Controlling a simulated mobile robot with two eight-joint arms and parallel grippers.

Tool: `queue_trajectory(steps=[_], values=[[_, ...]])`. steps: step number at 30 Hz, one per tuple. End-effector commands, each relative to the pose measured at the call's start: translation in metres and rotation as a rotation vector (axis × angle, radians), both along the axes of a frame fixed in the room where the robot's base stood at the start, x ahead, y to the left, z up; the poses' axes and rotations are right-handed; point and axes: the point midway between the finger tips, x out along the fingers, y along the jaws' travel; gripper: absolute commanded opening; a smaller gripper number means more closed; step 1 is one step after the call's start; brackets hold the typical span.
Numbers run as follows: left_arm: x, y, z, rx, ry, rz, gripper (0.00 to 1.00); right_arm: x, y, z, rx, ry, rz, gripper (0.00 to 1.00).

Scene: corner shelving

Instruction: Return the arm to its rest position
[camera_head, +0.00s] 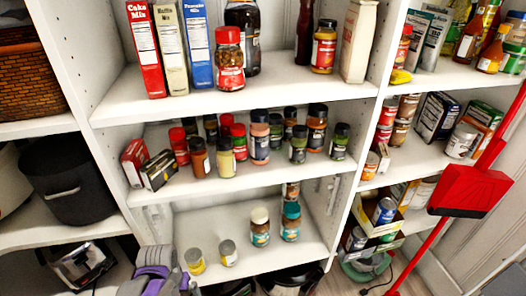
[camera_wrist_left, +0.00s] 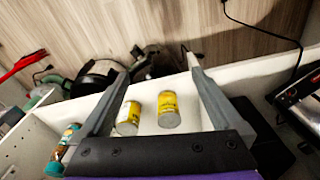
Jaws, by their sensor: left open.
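My left arm (camera_head: 153,272), grey and purple, shows at the bottom left of the head view, in front of the lowest visible shelf. In the left wrist view my left gripper (camera_wrist_left: 158,66) is open, its two grey fingers spread wide with nothing held between them. Two small yellow-labelled cans stand on the shelf: the left can (camera_head: 195,262) and the right can (camera_head: 228,253). In the left wrist view both cans, one (camera_wrist_left: 129,117) and the other (camera_wrist_left: 168,110), show between the fingers, apart from them. My right gripper is not in view.
Two jars (camera_head: 260,227) stand right of the cans on the lowest shelf (camera_head: 245,272). Spice jars fill the middle shelf, boxes and bottles the upper one. A black bin (camera_head: 65,183) is at left, a red dustpan (camera_head: 470,192) at right. Wood floor (camera_wrist_left: 110,30) is below.

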Motion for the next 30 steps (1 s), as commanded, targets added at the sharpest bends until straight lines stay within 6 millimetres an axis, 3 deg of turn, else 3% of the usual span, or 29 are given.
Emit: queue_trajectory(steps=[9,22,30], values=[[-0.072,-0.030,0.049,0.009,-0.150,-0.033,1.00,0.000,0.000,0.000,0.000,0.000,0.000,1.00],[-0.142,-0.049,0.055,0.004,-0.304,-0.064,1.00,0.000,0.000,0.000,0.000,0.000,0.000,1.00],[-0.144,-0.048,0.136,0.005,-0.331,-0.062,1.00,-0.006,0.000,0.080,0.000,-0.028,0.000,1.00]])
